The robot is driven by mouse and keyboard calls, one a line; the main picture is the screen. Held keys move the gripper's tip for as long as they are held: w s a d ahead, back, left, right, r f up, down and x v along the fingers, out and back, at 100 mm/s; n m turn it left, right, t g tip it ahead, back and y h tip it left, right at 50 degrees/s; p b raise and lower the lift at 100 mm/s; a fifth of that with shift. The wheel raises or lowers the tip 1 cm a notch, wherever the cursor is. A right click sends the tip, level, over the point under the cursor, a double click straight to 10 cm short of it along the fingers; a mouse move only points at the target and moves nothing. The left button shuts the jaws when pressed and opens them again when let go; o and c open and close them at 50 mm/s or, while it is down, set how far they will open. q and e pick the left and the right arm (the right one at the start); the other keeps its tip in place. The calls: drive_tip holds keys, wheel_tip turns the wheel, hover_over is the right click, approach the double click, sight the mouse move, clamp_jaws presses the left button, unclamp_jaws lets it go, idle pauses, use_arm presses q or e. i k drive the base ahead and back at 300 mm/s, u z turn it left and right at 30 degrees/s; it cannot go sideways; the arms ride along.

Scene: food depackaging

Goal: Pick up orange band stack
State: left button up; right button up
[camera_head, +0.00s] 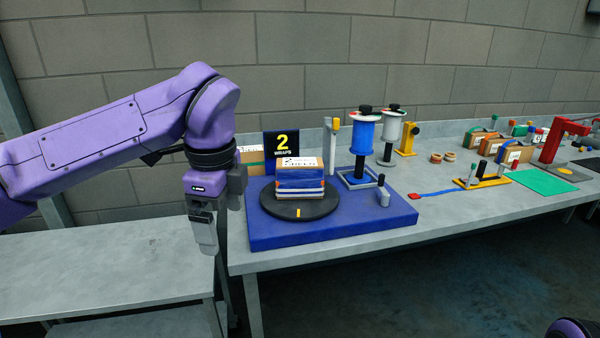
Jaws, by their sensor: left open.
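A small stack (299,181) lies on the dark round turntable (310,211). My left gripper (208,243) points down at the left of the blue base (345,233), apart from the stack. It is open, seen nearly side-on, with nothing visible between the fingers. My right gripper is out of view.
A black sign with a yellow 2 (283,145) stands behind the stack. Blue (363,145) and white (391,127) film rolls stand to its right. Several cartons (515,152) and a green mat (541,182) lie farther right. A lower grey table (110,265) is at left.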

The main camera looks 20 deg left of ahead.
sight(296, 178)
drive_tip(key=i, duration=1.35)
